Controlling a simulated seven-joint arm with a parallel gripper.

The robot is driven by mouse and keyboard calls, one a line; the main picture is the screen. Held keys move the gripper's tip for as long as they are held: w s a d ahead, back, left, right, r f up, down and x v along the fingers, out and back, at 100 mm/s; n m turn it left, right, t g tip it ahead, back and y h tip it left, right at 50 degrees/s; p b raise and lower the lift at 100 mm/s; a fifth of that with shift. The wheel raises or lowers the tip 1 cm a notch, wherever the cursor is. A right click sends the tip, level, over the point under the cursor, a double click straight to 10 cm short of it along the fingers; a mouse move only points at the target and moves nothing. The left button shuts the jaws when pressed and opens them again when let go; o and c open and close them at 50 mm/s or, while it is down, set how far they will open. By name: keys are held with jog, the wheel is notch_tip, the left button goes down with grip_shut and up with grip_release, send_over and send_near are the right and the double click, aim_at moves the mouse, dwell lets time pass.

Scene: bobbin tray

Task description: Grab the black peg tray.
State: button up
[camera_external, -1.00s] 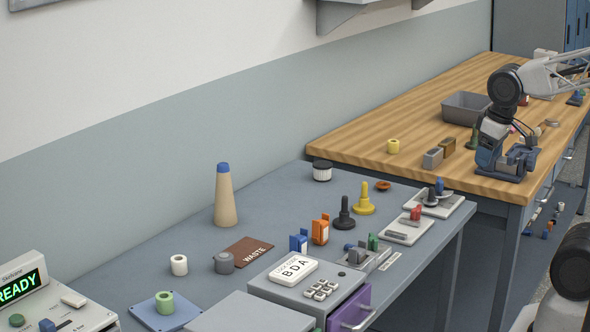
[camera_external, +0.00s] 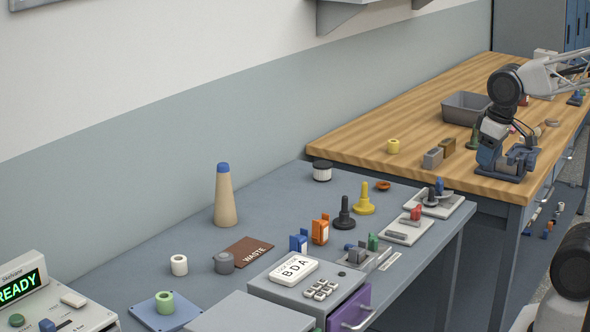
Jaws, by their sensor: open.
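I cannot make out a flat black peg tray for certain. A black upright peg on a wide round base (camera_external: 344,214) stands on the grey bench, just left of a similar yellow one (camera_external: 364,199). A blue square tray (camera_external: 141,314) at the front left holds a green bobbin (camera_external: 165,302). Dark and pale parts of an arm show at the lower right edge, but no fingers show there.
On the grey bench (camera_external: 120,280) are a tan cone (camera_external: 225,200), a white bobbin (camera_external: 179,265), a grey one (camera_external: 224,263) and a keypad box (camera_external: 262,286). A purple drawer (camera_external: 350,308) juts out.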

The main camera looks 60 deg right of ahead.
dwell(0.3)
jog(key=w+a+f+m+g+y, duration=0.1)
jog(key=w+a+f+m+y, duration=0.35)
jog(key=w+m, duration=0.4)
jog(key=m+t+y, duration=0.5)
jog(key=m+t, duration=0.3)
jog(key=m, duration=1)
send_near(344, 211)
jog(key=shift+w+a+r, duration=0.15)
jog(key=shift+w+r, duration=0.05)
jog(key=shift+w, duration=0.2)
jog(key=shift+w+a+r, duration=0.2)
jog(key=shift+w, duration=0.2)
jog(key=shift+a, duration=0.1)
jog(key=shift+x, duration=1.2)
